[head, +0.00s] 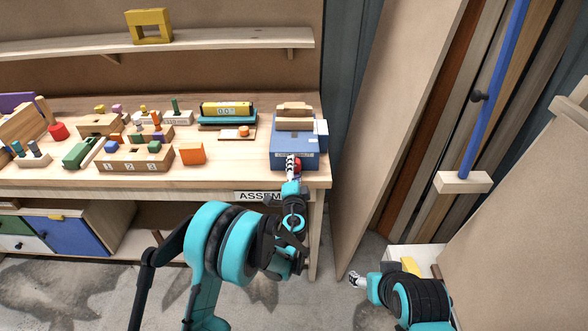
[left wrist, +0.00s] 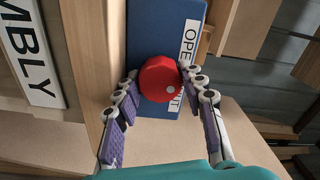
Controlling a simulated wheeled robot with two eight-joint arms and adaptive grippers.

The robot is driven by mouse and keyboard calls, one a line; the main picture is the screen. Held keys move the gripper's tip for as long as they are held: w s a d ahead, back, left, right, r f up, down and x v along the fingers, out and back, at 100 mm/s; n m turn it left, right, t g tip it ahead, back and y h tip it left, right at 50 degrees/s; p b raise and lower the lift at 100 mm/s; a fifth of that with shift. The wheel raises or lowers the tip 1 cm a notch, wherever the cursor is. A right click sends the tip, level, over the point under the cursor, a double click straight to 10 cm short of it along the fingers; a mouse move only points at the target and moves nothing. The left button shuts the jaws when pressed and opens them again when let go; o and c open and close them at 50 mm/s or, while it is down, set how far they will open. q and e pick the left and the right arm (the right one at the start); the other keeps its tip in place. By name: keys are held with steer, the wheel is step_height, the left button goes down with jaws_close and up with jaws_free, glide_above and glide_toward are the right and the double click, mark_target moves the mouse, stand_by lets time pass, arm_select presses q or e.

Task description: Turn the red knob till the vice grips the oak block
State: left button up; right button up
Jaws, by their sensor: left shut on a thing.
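The blue vice (head: 283,152) stands at the right front corner of the workbench. Light wooden pieces sit on top of it, and the block among them looks like the oak block (head: 294,110); I cannot tell whether the jaws touch it. The red knob (left wrist: 158,80) is on the vice's front face, beside a white label (left wrist: 189,45) that is partly hidden. My left gripper (head: 293,168) is at the knob; in the left wrist view its two fingers (left wrist: 161,76) close on opposite sides of it. My right gripper (head: 356,279) is low, away from the bench, its fingers too small to read.
Toy blocks and wooden racks (head: 130,158) cover the bench to the left of the vice. An orange block (head: 192,153) lies near the front edge. A tall panel (head: 400,110) stands to the right of the bench. A shelf (head: 200,42) runs above.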

arm_select(q)
steer(key=m, duration=0.7)
stand_by(0.6)
steer(key=o, duration=1.2)
steer(key=shift+c, duration=0.2)
steer(key=s, duration=0.8)
